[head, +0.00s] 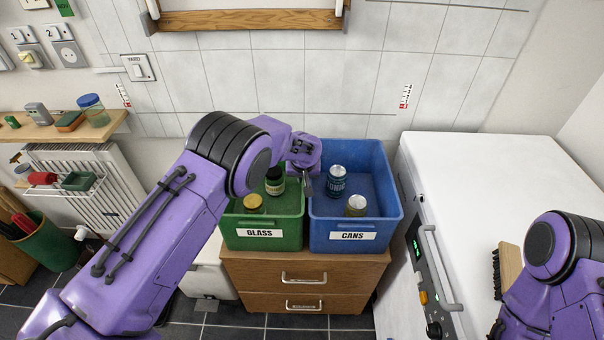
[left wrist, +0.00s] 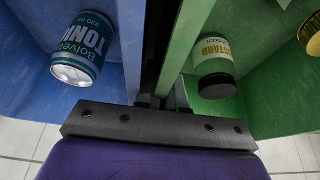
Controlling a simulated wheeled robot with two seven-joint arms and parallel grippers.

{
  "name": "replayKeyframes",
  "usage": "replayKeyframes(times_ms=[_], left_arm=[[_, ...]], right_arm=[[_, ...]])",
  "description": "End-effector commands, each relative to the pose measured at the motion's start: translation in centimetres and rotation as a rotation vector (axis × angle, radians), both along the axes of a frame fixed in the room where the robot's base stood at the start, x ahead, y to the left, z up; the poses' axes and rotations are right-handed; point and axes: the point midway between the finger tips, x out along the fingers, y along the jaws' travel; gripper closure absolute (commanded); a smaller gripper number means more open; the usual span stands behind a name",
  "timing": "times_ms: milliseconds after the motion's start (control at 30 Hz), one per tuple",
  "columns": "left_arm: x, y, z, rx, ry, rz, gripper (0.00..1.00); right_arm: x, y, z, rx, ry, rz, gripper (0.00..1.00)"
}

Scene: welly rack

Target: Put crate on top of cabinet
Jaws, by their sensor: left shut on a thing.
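A green crate (head: 233,234) labelled GLASS and a blue crate (head: 325,240) labelled CANS stand side by side on top of the brown wooden cabinet (head: 252,270). I cannot tell whether the green one is resting fully on it. The green crate holds jars, the blue one cans. My left gripper (head: 306,182) reaches down at the adjoining walls and is shut, seemingly on the green crate's wall. The left wrist view shows this wall (left wrist: 187,45) running between the fingers, beside the blue crate (left wrist: 60,112). My right gripper is out of view; only its arm shows.
A white appliance (head: 480,180) stands close to the cabinet's right, with a brush (head: 508,268) on its top. A radiator (head: 110,185) and a wooden shelf (head: 60,130) are on the left. A wooden wall rack (head: 245,20) hangs above the crates.

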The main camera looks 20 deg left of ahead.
Motion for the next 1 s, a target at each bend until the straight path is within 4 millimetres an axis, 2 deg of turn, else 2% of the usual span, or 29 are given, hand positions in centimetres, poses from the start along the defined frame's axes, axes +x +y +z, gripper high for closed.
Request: replayKeyframes(times_ms=[100, 133, 167, 467, 567, 800, 1000], left_arm=[[0.1, 0.0, -0.1, 0.003, -0.003, -0.002, 1.0], [0.0, 0.0, -0.2, 0.0, 0.0, 0.0, 0.84], [0.0, 0.0, -0.2, 0.0, 0.0, 0.0, 0.8], [0.0, -0.1, 0.4, 0.0, -0.001, -0.001, 0.8], [-0.6, -0.3, 1.9, 0.0, -0.003, 0.0, 0.8], [-2.9, -0.9, 7.6, 0.0, -0.004, 0.0, 0.8], [-4.2, -1.3, 10.6, 0.0, 0.0, 0.001, 0.8]], right_arm=[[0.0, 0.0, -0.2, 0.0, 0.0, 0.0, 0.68], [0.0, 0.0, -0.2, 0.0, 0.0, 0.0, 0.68], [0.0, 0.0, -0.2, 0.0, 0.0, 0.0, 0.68], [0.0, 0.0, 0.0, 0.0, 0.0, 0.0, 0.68], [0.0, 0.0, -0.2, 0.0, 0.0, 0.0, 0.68], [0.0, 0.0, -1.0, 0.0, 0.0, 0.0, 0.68], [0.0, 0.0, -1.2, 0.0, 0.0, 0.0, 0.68]])
